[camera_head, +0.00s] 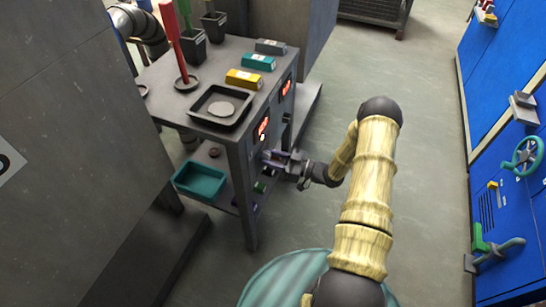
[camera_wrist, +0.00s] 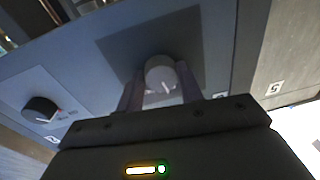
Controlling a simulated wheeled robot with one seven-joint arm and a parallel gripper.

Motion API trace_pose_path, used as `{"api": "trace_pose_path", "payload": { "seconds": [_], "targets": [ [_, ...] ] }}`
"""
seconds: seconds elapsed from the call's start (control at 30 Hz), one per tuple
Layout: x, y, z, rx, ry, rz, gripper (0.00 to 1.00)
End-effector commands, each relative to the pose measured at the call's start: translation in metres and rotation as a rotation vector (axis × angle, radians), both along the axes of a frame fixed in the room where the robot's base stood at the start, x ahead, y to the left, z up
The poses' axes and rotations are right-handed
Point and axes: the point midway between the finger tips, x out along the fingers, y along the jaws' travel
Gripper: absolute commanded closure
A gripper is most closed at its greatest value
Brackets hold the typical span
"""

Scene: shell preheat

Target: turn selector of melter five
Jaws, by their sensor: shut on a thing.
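A round grey selector knob (camera_wrist: 159,70) with a pale pointer mark sits on a dark square plate on the panel in the wrist view. My gripper (camera_wrist: 160,92) is shut on this knob, with one finger on each side of it. In the head view my gripper (camera_head: 272,157) reaches the right face of the grey bench (camera_head: 240,150), below a lit red display (camera_head: 262,129); there the knob is hidden.
A second, black knob (camera_wrist: 40,109) is on the panel to the left. A black tray (camera_head: 208,118), yellow block (camera_head: 243,79) and teal block (camera_head: 258,62) lie on the bench top. A teal bin (camera_head: 200,181) is below. The floor to the right is clear.

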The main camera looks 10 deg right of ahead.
Motion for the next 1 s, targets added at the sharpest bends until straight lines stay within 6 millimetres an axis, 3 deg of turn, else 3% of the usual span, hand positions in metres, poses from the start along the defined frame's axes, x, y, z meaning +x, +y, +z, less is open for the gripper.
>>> {"api": "trace_pose_path", "payload": {
  "seconds": [0.3, 0.73, 0.77, 0.83, 0.87, 1.0],
  "targets": [
    [-0.001, -0.0005, -0.0011, 0.07, 0.102, 0.0, 0.86],
    [-0.001, -0.0006, -0.0014, 0.078, 0.112, -0.001, 0.86],
    [-0.001, -0.0006, -0.0015, 0.077, 0.111, -0.001, 0.59],
    [-0.0009, -0.0005, -0.0013, 0.077, 0.111, -0.001, 0.46],
    [-0.0009, -0.0005, -0.0013, 0.077, 0.111, -0.001, 0.42],
    [-0.0007, -0.0002, -0.0009, 0.078, 0.111, -0.001, 0.42]
  ]
}}
